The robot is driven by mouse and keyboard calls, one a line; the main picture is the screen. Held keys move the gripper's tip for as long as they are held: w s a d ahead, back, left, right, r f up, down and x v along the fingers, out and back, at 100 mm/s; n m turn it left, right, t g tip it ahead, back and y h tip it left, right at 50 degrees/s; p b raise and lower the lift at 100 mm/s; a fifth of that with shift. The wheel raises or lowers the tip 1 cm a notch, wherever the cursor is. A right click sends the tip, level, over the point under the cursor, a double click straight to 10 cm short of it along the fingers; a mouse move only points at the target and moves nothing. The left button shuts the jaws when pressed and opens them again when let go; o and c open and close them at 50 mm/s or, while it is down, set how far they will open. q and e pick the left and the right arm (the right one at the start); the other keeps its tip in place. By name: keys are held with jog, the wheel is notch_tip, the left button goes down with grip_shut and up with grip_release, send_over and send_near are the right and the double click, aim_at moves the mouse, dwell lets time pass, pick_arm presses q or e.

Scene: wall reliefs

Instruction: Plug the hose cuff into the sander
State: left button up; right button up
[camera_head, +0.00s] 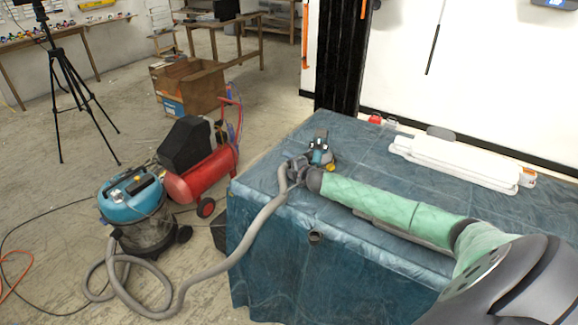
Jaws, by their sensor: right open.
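The sander (320,149), teal and dark with a yellow part low on its right, stands on the blue-covered table (355,265). My right arm in its green sleeve reaches in from the lower right. My right gripper (293,170), dark and small in the picture, is open just to the left of and nearer than the sander. The grey hose (258,225) rises from the floor over the table's left edge and ends at the gripper. The hose cuff is not clearly seen there. I cannot tell whether it lies between the fingers or touches the sander. My left gripper is not in view.
A blue vacuum (135,205) and a red compressor (200,172) stand on the floor left of the table. A white padded object (455,163) lies at the table's back right. A short dark cylinder (316,237) is near the front edge. A tripod (65,75) stands farther left.

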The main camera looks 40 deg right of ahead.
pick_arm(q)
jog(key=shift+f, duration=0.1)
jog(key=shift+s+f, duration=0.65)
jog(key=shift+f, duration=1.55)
pick_arm(e)
jog(key=shift+s, duration=0.7)
jog(key=b+v, duration=0.2)
jog(key=v, duration=0.4)
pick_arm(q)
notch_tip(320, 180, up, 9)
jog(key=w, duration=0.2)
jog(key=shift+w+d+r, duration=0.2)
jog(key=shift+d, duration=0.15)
pick_arm(e)
jog(key=shift+s+r, duration=0.15)
jog(key=shift+r, duration=0.05)
